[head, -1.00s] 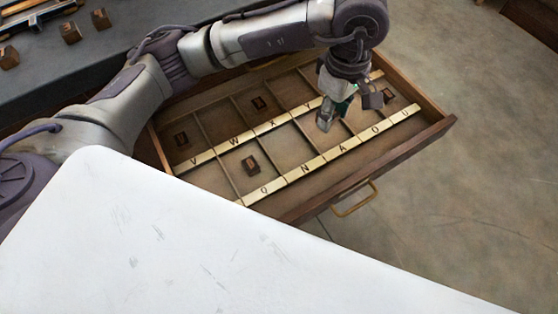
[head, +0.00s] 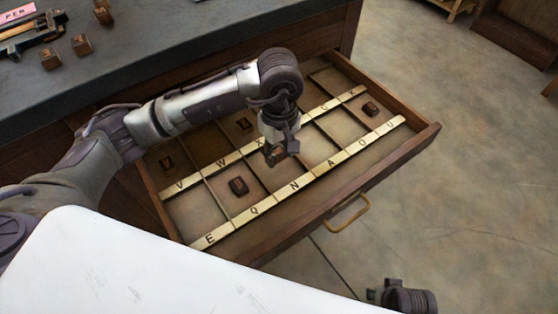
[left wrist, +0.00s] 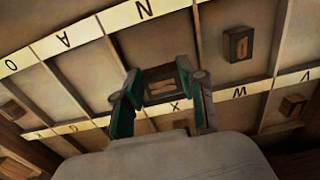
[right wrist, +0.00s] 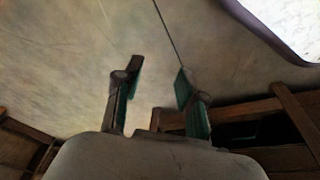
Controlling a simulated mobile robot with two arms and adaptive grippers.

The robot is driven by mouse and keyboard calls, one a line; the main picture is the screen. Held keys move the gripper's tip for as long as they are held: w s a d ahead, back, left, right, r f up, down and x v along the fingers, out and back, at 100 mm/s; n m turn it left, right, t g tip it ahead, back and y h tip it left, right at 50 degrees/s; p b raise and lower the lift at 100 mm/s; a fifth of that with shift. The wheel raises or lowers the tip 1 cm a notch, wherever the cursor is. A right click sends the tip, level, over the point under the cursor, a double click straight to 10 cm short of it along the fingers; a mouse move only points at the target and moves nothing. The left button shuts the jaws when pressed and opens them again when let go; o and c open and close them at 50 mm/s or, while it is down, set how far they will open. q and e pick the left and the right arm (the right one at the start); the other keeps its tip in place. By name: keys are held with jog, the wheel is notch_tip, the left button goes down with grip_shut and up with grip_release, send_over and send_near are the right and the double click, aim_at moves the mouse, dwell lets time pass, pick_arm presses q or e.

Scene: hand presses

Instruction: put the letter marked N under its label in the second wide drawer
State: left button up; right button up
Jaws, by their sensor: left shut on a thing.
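The left gripper (head: 276,158) hangs over the open drawer (head: 350,187), above the compartment behind the N label (head: 294,185). In the left wrist view its fingers are shut on a small dark letter block (left wrist: 161,88); its mark shows sideways and is too small to read surely. The N label (left wrist: 142,9) is at the top there, beyond the fingers. The block appears above the drawer floor. The right gripper (right wrist: 152,98) is open and empty, with bare floor beyond it; part of it shows at the bottom right of the head view (head: 402,298).
Dark blocks sit in other compartments: behind Q (head: 238,186), behind U (head: 370,108), and in the back row (head: 167,162). Thin dividers and label strips separate compartments. A grey worktop (head: 130,70) with loose blocks stands behind the drawer. A white surface (head: 150,275) fills the lower left.

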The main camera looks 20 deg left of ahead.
aim_at(279, 161)
pick_arm(q)
notch_tip(279, 161, down, 3)
jog(key=shift+f, duration=0.5)
jog(key=shift+b, duration=0.3)
jog(key=shift+f, duration=0.1)
jog(key=o, duration=0.8)
jog(key=shift+o, duration=0.2)
pick_arm(e)
jog(key=v, duration=0.2)
jog(key=shift+w+r, duration=0.3)
jog(key=shift+r, duration=0.05)
